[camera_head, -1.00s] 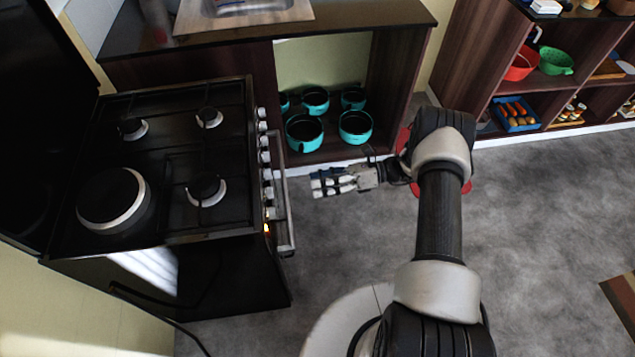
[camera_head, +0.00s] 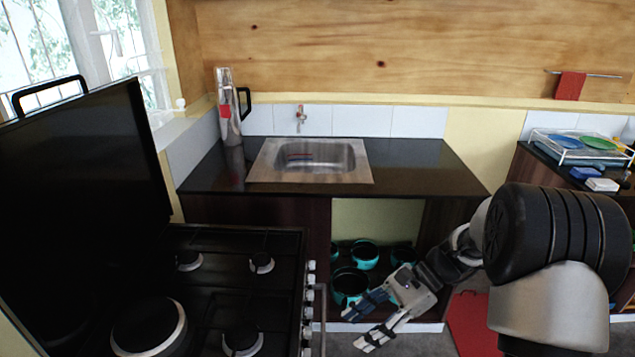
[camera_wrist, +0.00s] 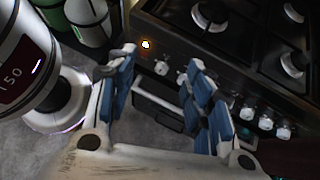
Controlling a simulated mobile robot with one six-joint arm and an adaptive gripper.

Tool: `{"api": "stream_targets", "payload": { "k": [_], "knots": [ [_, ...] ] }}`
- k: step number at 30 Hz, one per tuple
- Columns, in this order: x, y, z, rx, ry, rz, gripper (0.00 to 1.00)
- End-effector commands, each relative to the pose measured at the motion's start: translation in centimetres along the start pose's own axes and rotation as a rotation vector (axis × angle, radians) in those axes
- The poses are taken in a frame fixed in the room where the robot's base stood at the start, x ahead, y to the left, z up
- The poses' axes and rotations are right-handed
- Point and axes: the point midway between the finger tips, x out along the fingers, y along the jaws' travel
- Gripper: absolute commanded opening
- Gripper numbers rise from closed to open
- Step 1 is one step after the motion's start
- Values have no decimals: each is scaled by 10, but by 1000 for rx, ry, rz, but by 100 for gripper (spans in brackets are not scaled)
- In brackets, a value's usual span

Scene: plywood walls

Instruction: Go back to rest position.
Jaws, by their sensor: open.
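My gripper (camera_head: 368,318) is in front of the open cupboard under the sink, at the right of the stove. Its white and blue fingers are spread apart, with nothing between them. In the wrist view my gripper (camera_wrist: 160,95) is also open and empty, facing the stove front with its knobs and handle. My arm reaches in from the right in the head view.
The black stove (camera_head: 205,292) stands at the left, close to my gripper. Teal pots (camera_head: 349,284) sit in the cupboard below the sink (camera_head: 312,157). A dish rack (camera_head: 580,150) stands on the right counter. Grey floor shows below.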

Motion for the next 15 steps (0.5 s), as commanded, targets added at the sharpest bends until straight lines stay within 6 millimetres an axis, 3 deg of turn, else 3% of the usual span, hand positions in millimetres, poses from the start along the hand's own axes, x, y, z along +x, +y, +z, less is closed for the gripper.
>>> {"api": "stream_targets", "payload": {
  "k": [1, 6, 15],
  "knots": [
    [-8, 10, 19, -77, 64, 10, 47],
    [-26, 48, 60, -320, 266, 59, 47],
    [-50, 123, 107, -756, 622, 157, 47]
  ]
}}
